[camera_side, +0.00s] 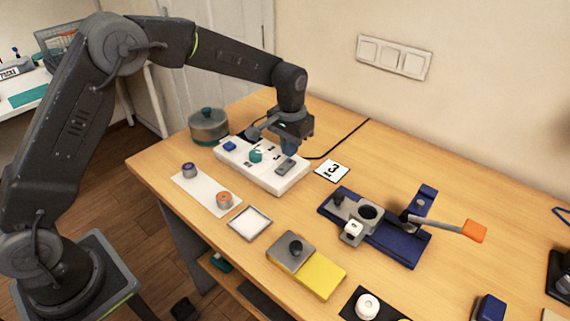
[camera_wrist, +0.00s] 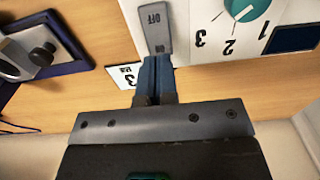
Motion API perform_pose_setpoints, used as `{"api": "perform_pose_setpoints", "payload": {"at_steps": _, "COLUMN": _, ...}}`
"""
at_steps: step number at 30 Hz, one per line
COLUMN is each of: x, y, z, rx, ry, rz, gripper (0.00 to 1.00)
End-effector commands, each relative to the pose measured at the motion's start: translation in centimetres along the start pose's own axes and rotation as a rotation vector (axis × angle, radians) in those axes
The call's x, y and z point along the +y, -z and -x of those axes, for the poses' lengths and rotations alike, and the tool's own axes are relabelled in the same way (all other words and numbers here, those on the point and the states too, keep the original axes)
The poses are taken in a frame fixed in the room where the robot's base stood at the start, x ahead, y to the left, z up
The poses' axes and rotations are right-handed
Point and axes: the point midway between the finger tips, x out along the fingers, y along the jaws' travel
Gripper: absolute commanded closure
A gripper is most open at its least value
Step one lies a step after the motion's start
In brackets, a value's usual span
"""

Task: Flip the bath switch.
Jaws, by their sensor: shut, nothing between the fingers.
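The bath switch is a grey rocker (camera_side: 286,167) on the right part of a white control box (camera_side: 255,178). In the wrist view the rocker (camera_wrist: 156,27) reads OFF at its far end and ON at the end nearest my gripper. My gripper (camera_side: 289,148) points down at the back edge of the box, behind the rocker. Its blue fingers (camera_wrist: 155,68) are closed together and empty, with their tips at or just over the ON end. I cannot tell whether they touch it. Which end is pressed is also unclear.
The box also has a teal knob (camera_side: 256,155) with a numbered dial and a blue square (camera_side: 230,146). A card marked 3 (camera_side: 332,171) lies beside it. A pot (camera_side: 208,126) stands behind left. A blue fixture (camera_side: 400,242) stands to the right.

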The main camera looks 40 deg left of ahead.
Motion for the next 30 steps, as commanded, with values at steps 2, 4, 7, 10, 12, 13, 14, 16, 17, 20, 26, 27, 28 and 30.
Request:
{"api": "perform_pose_setpoints", "payload": {"at_steps": 2, "x": 0.0, "y": 0.0, "z": 0.0, "rx": 0.0, "ry": 0.0, "rz": 0.0, "gripper": 1.0}}
{"api": "perform_pose_setpoints", "payload": {"at_steps": 4, "x": 0.0, "y": 0.0, "z": 0.0, "rx": 0.0, "ry": 0.0, "rz": 0.0, "gripper": 1.0}}
{"api": "perform_pose_setpoints", "payload": {"at_steps": 7, "x": 0.0, "y": 0.0, "z": 0.0, "rx": 0.0, "ry": 0.0, "rz": 0.0, "gripper": 1.0}}
{"api": "perform_pose_setpoints", "payload": {"at_steps": 10, "x": 0.0, "y": 0.0, "z": 0.0, "rx": 0.0, "ry": 0.0, "rz": 0.0, "gripper": 1.0}}
{"api": "perform_pose_setpoints", "payload": {"at_steps": 12, "x": 0.0, "y": 0.0, "z": -0.01, "rx": 0.0, "ry": 0.0, "rz": 0.0, "gripper": 1.0}}
{"api": "perform_pose_setpoints", "payload": {"at_steps": 13, "x": 0.0, "y": 0.0, "z": -0.02, "rx": 0.0, "ry": 0.0, "rz": 0.0, "gripper": 1.0}}
{"api": "perform_pose_setpoints", "payload": {"at_steps": 14, "x": 0.0, "y": 0.0, "z": -0.03, "rx": 0.0, "ry": 0.0, "rz": 0.0, "gripper": 1.0}}
{"api": "perform_pose_setpoints", "payload": {"at_steps": 16, "x": 0.0, "y": 0.0, "z": -0.11, "rx": 0.0, "ry": 0.0, "rz": 0.0, "gripper": 1.0}}
{"api": "perform_pose_setpoints", "payload": {"at_steps": 17, "x": 0.0, "y": 0.0, "z": -0.15, "rx": -0.001, "ry": 0.0, "rz": 0.0, "gripper": 1.0}}
{"api": "perform_pose_setpoints", "payload": {"at_steps": 20, "x": 0.0, "y": -0.01, "z": -0.3, "rx": -0.001, "ry": 0.0, "rz": 0.0, "gripper": 1.0}}
{"api": "perform_pose_setpoints", "payload": {"at_steps": 26, "x": 0.0, "y": 0.01, "z": -0.59, "rx": 0.0, "ry": 0.0, "rz": 0.0, "gripper": 1.0}}
{"api": "perform_pose_setpoints", "payload": {"at_steps": 27, "x": 0.0, "y": 0.01, "z": -0.65, "rx": 0.0, "ry": 0.0, "rz": 0.0, "gripper": 1.0}}
{"api": "perform_pose_setpoints", "payload": {"at_steps": 28, "x": 0.0, "y": 0.01, "z": -0.69, "rx": 0.0, "ry": 0.0, "rz": 0.0, "gripper": 1.0}}
{"api": "perform_pose_setpoints", "payload": {"at_steps": 30, "x": 0.0, "y": 0.01, "z": -0.79, "rx": 0.0, "ry": 0.0, "rz": 0.0, "gripper": 1.0}}
